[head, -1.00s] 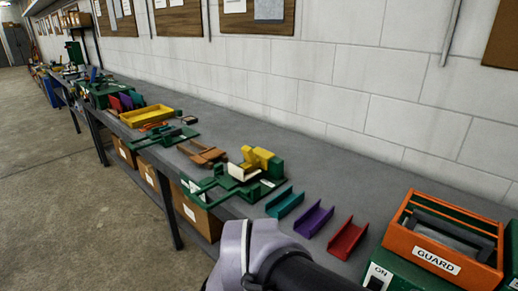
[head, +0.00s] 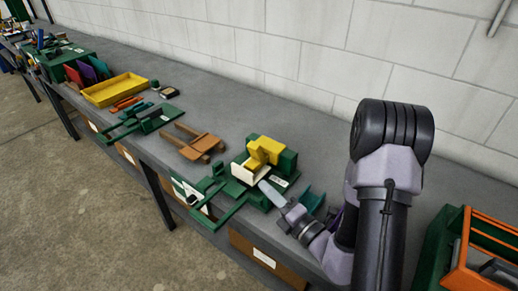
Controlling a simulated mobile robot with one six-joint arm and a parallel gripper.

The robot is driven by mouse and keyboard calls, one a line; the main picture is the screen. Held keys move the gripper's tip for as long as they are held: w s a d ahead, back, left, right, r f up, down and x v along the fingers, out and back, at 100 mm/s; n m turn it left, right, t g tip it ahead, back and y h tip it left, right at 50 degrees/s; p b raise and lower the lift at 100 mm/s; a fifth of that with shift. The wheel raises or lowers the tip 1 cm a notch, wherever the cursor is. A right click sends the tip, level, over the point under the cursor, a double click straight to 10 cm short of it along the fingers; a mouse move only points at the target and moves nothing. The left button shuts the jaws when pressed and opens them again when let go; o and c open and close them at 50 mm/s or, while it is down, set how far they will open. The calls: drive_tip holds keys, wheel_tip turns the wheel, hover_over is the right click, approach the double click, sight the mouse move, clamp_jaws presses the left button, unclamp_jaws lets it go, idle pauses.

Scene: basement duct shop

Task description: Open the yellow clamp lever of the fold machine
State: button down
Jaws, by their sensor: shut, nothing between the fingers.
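The fold machine (head: 287,163) is a green bench machine near the front edge of the bench, at the middle of the head view. Its yellow clamp lever (head: 264,149) sits on top, in front of the green block. A pale cream piece (head: 249,173) stands at the machine's front, below the yellow part. My gripper (head: 271,192) is shut and empty. Its pale tip is at the machine's front right, below the yellow lever. I cannot tell whether the tip touches the machine.
A brown wooden piece (head: 193,142), another green tool (head: 150,119) and a yellow tray (head: 114,90) lie to the left. A teal channel (head: 312,200) is partly hidden behind my arm. An orange guard box (head: 490,250) stands at right. The bench behind the machine is clear.

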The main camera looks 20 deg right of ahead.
sight(253, 157)
drive_tip(key=shift+s+a, duration=0.1)
drive_tip(key=b+x, duration=0.3)
drive_tip(key=x, duration=0.6)
drive_tip(key=shift+a, duration=0.15)
drive_tip(key=w+d, duration=0.1)
drive_tip(key=w+d+r, duration=0.1)
drive_tip(key=shift+w+d+b, duration=0.1)
drive_tip(key=shift+w+b, duration=0.25)
drive_tip(key=shift+b, duration=0.05)
drive_tip(key=shift+w+d+r, duration=0.25)
drive_tip(key=shift+d, duration=0.05)
